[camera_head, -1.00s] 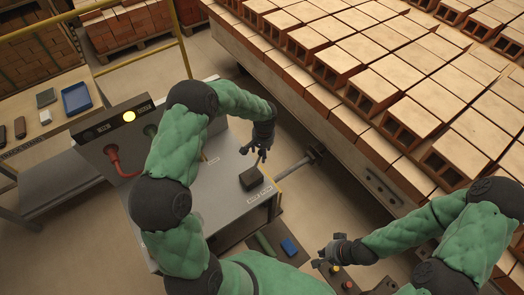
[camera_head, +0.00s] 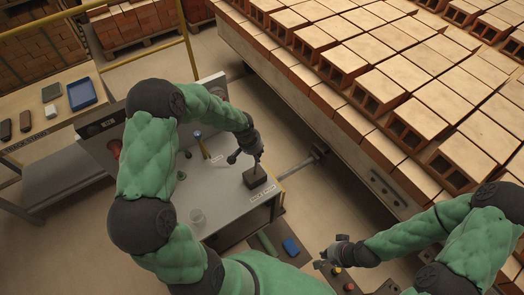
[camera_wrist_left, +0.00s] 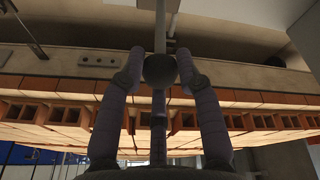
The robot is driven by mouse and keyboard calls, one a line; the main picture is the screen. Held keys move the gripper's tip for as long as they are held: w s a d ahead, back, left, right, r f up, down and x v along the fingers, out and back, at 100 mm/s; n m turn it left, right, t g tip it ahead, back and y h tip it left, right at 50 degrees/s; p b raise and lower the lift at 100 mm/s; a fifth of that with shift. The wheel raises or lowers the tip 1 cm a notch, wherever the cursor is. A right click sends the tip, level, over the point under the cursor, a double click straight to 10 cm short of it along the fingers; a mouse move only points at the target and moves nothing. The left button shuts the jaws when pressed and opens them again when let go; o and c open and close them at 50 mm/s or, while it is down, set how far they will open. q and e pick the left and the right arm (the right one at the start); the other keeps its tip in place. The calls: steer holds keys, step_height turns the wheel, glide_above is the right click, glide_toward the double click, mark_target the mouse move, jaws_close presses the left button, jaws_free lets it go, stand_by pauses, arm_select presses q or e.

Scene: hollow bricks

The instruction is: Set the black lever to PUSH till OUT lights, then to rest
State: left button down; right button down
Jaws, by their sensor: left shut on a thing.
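The black lever's dark base block (camera_head: 255,178) stands on the grey console top (camera_head: 220,205), near its right edge. My left gripper (camera_head: 257,158) is right above the block. In the left wrist view its fingers (camera_wrist_left: 159,70) are shut on a round dark knob (camera_wrist_left: 159,72) with a shaft. The labels beside the block are too small to read, so I cannot tell the lever's setting. The black lamp panel (camera_head: 92,129) is partly behind my left arm; no lit lamp shows. My right gripper (camera_head: 335,252) is at the lower right, its jaws unclear.
A red handle (camera_head: 115,149) shows beside my left arm. Rows of hollow bricks (camera_head: 400,80) fill the right. A button box (camera_head: 340,275) is near my right gripper.

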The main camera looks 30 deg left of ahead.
arm_select(q)
steer(key=shift+s+a+f, duration=0.1)
steer(key=shift+s+a, duration=0.1)
steer(key=shift+s, duration=0.35)
steer(key=shift+s+a+f, duration=0.1)
steer(key=shift+s+a, duration=0.05)
steer(key=shift+s, duration=0.35)
steer(key=c, duration=0.9)
jaws_free()
steer(key=shift+o, duration=0.2)
steer(key=shift+r, duration=0.1)
steer(key=shift+w+r, duration=0.1)
steer(key=v, duration=1.1)
steer(key=shift+r, duration=0.4)
steer(key=shift+a, duration=0.2)
